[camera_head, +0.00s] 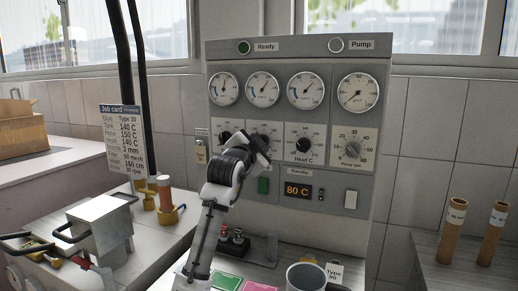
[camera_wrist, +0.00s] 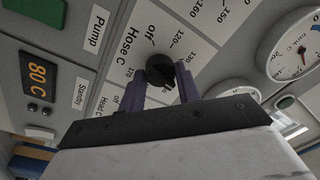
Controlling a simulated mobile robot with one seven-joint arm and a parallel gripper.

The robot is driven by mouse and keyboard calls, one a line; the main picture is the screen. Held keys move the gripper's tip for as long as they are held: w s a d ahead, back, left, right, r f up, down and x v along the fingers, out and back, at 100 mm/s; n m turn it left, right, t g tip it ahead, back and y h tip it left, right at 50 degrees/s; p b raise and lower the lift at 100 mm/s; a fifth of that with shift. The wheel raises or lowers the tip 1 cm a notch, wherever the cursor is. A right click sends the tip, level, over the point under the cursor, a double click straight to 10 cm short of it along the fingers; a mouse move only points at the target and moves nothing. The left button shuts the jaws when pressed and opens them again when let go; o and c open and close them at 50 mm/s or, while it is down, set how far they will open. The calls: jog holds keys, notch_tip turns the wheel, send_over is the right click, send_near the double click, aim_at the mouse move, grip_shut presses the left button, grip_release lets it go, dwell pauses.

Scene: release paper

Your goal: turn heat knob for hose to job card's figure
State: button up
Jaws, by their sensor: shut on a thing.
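The job card (camera_head: 126,140) hangs at the left in the head view; its Hose line appears to read 150 C. The black Hose C knob (camera_wrist: 160,68) is on the grey panel (camera_head: 270,57), facing the wrist camera. Its scale shows off, 120, 130 and 170; the rest is hidden by my gripper. I cannot tell where the knob points. My gripper (camera_wrist: 161,82) has its two purple fingers on either side of the knob, shut on it. In the head view my wrist covers most of this knob.
A Tank knob (camera_head: 224,138) sits left, the Head C knob (camera_head: 303,145) and Pump rpm knob (camera_head: 352,150) right. Round gauges line the panel above. The orange display (camera_head: 297,190) reads 80 C. A mug (camera_head: 305,278) and cardboard tubes (camera_head: 492,232) stand in front and right.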

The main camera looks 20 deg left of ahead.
jog(key=shift+f+m+h+b, duration=0.15)
jog(key=shift+m+b, duration=0.3)
jog(key=shift+m, duration=1.5)
jog(key=shift+r+m+h+b, duration=0.15)
jog(key=shift+m+b, duration=0.25)
jog(key=shift+m, duration=1.55)
jog(key=shift+f, duration=0.1)
jog(key=o, duration=1)
jog(key=shift+s, duration=0.1)
